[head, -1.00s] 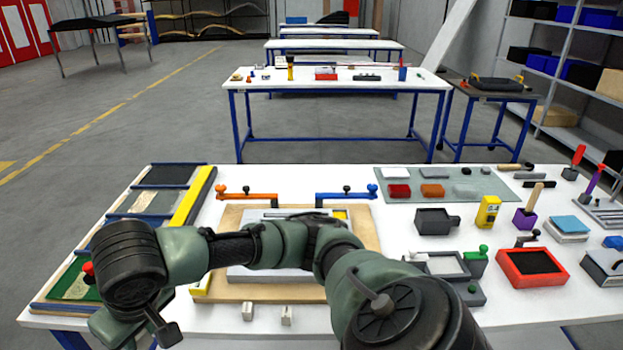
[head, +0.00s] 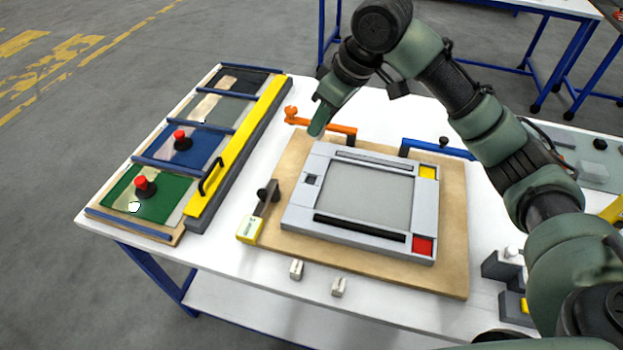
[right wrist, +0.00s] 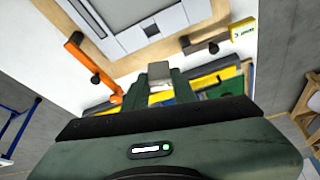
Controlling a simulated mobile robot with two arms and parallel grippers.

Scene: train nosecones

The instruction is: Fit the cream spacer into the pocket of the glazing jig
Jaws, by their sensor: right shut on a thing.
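The glazing jig (head: 293,212) is a pale grey frame around a grey pane, lying on a wooden board (head: 453,270). A small dark square opening (head: 312,180) is in its left side; yellow and red squares fill two right corners. My right gripper (head: 320,118) hangs above the table, just beyond the jig's far left corner, clear of the jig. In the right wrist view its fingers (right wrist: 160,84) are shut on a small pale block (right wrist: 160,72), seemingly the cream spacer, looking greyish there. The head view does not show the block clearly. My left gripper is not in view.
An orange clamp arm (head: 325,127) and a blue one (head: 437,148) stand at the board's far edge. A yellow-ended clamp (head: 250,229) is left of the jig. Two small cream blocks (head: 297,269) sit in front. A panelled rack with a yellow rail (head: 240,145) lies left.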

